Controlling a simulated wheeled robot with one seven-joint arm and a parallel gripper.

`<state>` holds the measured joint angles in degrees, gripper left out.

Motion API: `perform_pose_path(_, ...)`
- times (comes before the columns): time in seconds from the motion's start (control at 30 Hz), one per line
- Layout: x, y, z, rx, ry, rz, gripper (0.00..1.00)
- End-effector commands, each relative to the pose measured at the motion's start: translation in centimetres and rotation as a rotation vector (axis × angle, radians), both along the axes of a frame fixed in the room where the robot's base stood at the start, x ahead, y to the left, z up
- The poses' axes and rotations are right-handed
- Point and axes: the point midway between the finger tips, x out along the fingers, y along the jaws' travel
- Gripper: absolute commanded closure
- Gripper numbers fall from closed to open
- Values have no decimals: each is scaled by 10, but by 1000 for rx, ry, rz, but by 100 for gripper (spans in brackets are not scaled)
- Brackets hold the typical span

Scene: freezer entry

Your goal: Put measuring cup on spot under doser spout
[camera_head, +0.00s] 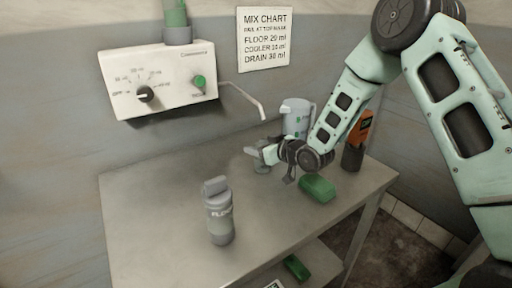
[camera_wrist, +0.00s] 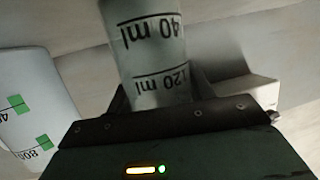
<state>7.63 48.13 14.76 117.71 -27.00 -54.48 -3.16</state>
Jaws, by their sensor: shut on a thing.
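The measuring cup (camera_wrist: 146,45), a pale cylinder with black ml marks, is between the fingers of my gripper (camera_wrist: 155,92) in the wrist view. In the head view my gripper (camera_head: 264,155) is at the back of the table, shut on the cup (camera_head: 262,166), which is small and partly hidden there. The doser (camera_head: 158,80) is a white wall box with a black dial and a green button. Its thin bent spout (camera_head: 246,95) ends above and close to my gripper. The spot under the spout cannot be made out.
A larger white jug with green marks (camera_head: 296,114) stands behind my gripper; it also shows in the wrist view (camera_wrist: 30,95). The table's left part is clear.

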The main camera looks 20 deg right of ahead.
Motion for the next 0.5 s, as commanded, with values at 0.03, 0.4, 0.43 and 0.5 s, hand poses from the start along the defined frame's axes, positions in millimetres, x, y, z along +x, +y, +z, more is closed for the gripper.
perform_pose_path(0.03,0,0,1,0,-1,0,69)
perform_pose_path(0.4,0,0,-2,0,0,0,26)
perform_pose_path(0.43,0,0,-2,0,0,0,26)
perform_pose_path(0.5,0,0,-2,0,0,0,26)
